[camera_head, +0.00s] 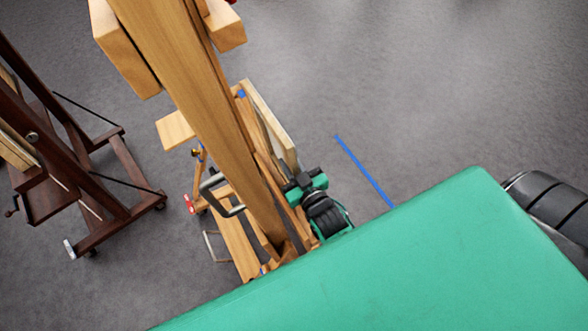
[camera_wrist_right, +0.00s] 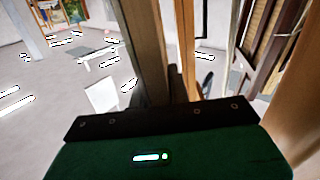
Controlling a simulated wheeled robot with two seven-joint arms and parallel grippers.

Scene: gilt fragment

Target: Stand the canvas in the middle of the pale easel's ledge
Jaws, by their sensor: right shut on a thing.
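The pale wooden easel (camera_head: 190,85) rises close to the head camera, its long mast slanting across the view. The canvas (camera_head: 268,118) shows nearly edge-on as a narrow pale strip along the mast's right side. My right gripper (camera_head: 296,180) is shut on the canvas at its lower end in the picture. The canvas face is mostly hidden, and I cannot tell whether it touches the easel. The ledge's middle is hard to make out behind the mast. In the right wrist view, wooden uprights (camera_wrist_right: 145,45) stand beyond the gripper body. My left gripper is out of view.
A dark brown easel (camera_head: 105,190) stands on the left with a crank and thin rods. A blue strip (camera_head: 362,170) lies on the grey floor, which is open at the upper right. The right wrist view shows pale furniture (camera_wrist_right: 102,95) farther off.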

